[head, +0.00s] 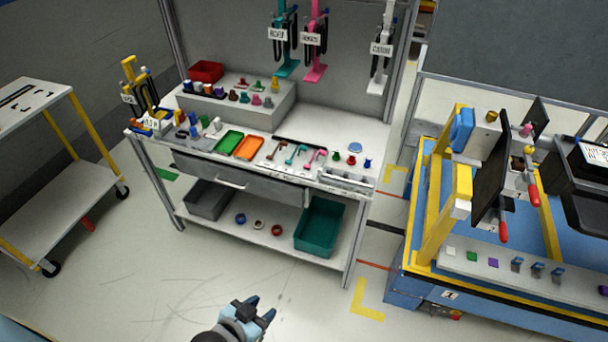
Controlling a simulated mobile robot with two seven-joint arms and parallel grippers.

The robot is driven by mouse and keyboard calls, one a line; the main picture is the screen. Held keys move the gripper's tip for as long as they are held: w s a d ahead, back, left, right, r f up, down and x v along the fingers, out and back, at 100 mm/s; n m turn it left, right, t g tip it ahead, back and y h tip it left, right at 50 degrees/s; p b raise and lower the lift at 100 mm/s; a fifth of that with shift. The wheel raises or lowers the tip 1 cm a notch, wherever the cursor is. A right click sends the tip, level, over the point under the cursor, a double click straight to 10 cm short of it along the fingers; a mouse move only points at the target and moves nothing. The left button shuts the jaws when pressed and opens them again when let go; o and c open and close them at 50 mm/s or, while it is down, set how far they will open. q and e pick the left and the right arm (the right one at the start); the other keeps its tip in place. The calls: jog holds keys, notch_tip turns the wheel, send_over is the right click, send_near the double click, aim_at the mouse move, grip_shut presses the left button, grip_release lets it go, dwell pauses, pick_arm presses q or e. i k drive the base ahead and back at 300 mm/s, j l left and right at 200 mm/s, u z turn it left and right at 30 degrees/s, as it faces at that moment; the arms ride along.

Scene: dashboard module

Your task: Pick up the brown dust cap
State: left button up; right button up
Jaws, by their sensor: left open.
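A small brown-gold round piece (491,116) sits on top of a pale block on the right-hand station, and it may be the brown dust cap. My right gripper is not in view.
The workbench (310,180) carries green and orange trays, small tools and a red bin. Its lower shelf (262,240) holds a grey bin, a teal bin and rings. A wheeled cart (85,205) stands left. A blue-and-yellow station (400,285) stands right. Floor between is clear.

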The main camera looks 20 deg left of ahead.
aim_at(233, 96)
jog(key=i+u, duration=0.3)
jog(key=u, duration=0.2)
jog(key=i+u, duration=0.3)
jog(key=u, duration=0.2)
